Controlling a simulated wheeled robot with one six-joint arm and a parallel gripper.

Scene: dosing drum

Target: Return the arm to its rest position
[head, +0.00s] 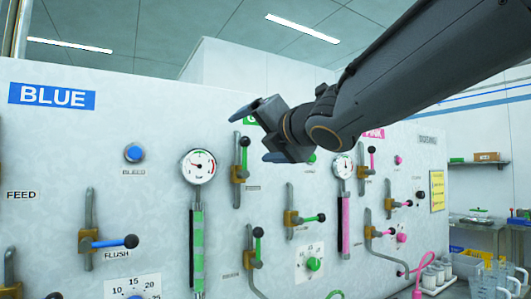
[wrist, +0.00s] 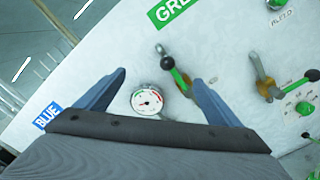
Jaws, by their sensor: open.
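My arm comes in from the upper right in the head view. My gripper (head: 256,131) is at its end, in front of the panel's green section, with its fingers pointing left. In the wrist view my gripper (wrist: 160,85) has its two blue-grey fingers wide apart with nothing between them. The panel (head: 160,165) shows beyond the fingers, with a round gauge (wrist: 147,101) and a green-handled valve (wrist: 180,76) past the gap. I cannot tell how far the fingertips are from the panel.
The panel carries a blue button (head: 134,153), a gauge (head: 199,165), a blue flush valve lever (head: 110,242) and several green and pink valves. Clear jars (head: 438,272) and a shelf stand at the right. The space above the panel's left part looks free.

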